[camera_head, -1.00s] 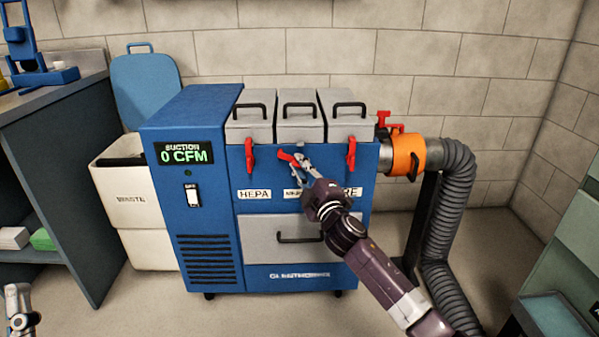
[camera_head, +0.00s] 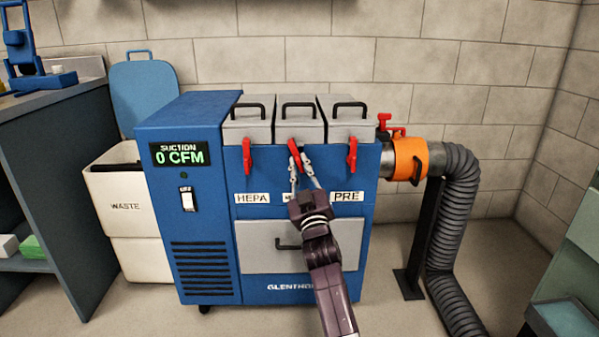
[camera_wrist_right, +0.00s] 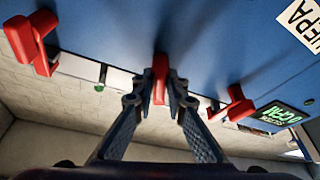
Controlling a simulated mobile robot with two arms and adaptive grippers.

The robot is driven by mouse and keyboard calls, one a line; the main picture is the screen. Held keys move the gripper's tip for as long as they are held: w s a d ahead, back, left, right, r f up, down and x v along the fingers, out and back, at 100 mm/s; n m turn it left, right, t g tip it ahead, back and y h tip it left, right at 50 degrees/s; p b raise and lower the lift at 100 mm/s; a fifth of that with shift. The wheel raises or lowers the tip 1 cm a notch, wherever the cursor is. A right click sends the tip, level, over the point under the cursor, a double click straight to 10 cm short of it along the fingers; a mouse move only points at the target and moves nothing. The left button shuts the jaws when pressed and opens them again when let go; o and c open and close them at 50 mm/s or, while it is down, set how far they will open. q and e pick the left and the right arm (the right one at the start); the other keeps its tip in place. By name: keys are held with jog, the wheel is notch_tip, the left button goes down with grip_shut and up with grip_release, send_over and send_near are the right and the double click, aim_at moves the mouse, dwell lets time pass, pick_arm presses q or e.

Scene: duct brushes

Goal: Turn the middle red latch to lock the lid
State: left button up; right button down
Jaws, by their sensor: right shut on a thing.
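The middle red latch (camera_head: 294,150) is on the blue machine's front, just below the middle grey lid (camera_head: 299,128), which is down. The latch hangs nearly straight down, with a slight tilt that is hard to judge. My right gripper (camera_head: 301,172) is shut on it from below, one finger on each side. In the right wrist view, the red latch (camera_wrist_right: 160,75) shows between the fingertips of my gripper (camera_wrist_right: 160,100). The label below is partly hidden by my gripper. My left gripper is out of view.
A left red latch (camera_head: 247,157) and a right red latch (camera_head: 352,155) hang downward close on either side. An orange duct collar (camera_head: 410,160) and grey hose (camera_head: 455,220) stand at the right. A white waste bin (camera_head: 125,205) stands left. Floor in front is open.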

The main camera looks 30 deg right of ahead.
aim_at(300, 161)
jog(key=shift+f+m+g+h, duration=0.1)
jog(key=shift+m+g+h, duration=0.2)
jog(key=shift+m+h, duration=0.9)
jog(key=shift+m+g+h, duration=0.3)
jog(key=shift+m, duration=1.7)
jog(key=c, duration=2)
grip_release()
jog(key=shift+c, duration=0.2)
jog(key=shift+r, duration=0.35)
notch_tip(300, 161, up, 9)
jog(key=shift+r, duration=0.2)
